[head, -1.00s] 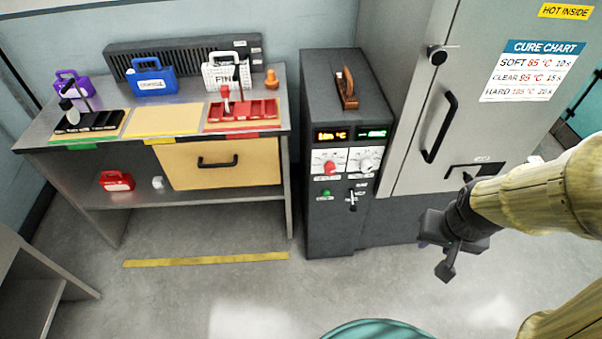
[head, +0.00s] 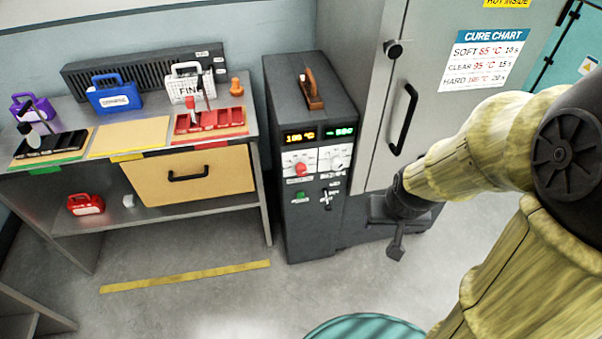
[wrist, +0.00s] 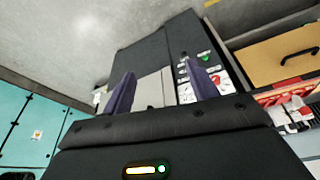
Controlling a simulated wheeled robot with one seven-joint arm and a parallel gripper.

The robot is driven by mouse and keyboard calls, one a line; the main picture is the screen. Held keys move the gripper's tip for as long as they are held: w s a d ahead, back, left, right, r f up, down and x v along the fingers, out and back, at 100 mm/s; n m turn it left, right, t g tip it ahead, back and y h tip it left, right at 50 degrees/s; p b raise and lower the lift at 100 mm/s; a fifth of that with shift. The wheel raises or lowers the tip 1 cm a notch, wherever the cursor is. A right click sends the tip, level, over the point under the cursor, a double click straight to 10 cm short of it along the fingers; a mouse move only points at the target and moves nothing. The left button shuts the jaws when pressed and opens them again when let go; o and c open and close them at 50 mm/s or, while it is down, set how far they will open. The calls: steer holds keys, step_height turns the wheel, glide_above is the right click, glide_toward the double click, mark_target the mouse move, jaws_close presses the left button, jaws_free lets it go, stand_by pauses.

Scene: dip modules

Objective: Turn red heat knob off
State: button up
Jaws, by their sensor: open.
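The red heat knob (head: 300,169) sits on a white dial plate on the front of the dark control cabinet (head: 290,232), under an orange display (head: 300,137) that seems to read 100 °C. A white knob (head: 338,161) is to its right, under a green display (head: 339,132). My gripper (head: 396,240) is right of the cabinet and lower than the knob, apart from it. In the wrist view my gripper (wrist: 158,92) shows two purple fingers spread apart with nothing between them.
A green button (head: 301,195) and a toggle switch (head: 327,198) are below the knobs. The grey oven door with its black handle (head: 404,119) is to the right. A workbench with a yellow drawer (head: 196,177) is left.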

mark_target(302, 172)
steer(key=w+a+f+n+t+y+b, duration=0.1)
steer(key=w+a+f+t+b, duration=0.3)
steer(key=w+f+b, duration=0.3)
steer(key=w+a+f+n+t+y+b, duration=0.1)
steer(key=w+a+f+t+b, duration=0.25)
steer(key=w+f, duration=0.55)
steer(key=w+a+f+n+t+y+b, duration=0.2)
steer(key=a+f+t+y+b, duration=0.1)
steer(key=a+f+t+b, duration=0.3)
step_height(302, 172, down, 2)
steer(key=a+b, duration=0.2)
steer(key=b, duration=0.1)
steer(key=shift+w, duration=0.35)
steer(key=shift+a, duration=0.1)
steer(key=x, duration=1.7)
steer(key=shift+w+r, duration=0.15)
steer(key=shift+w, duration=0.1)
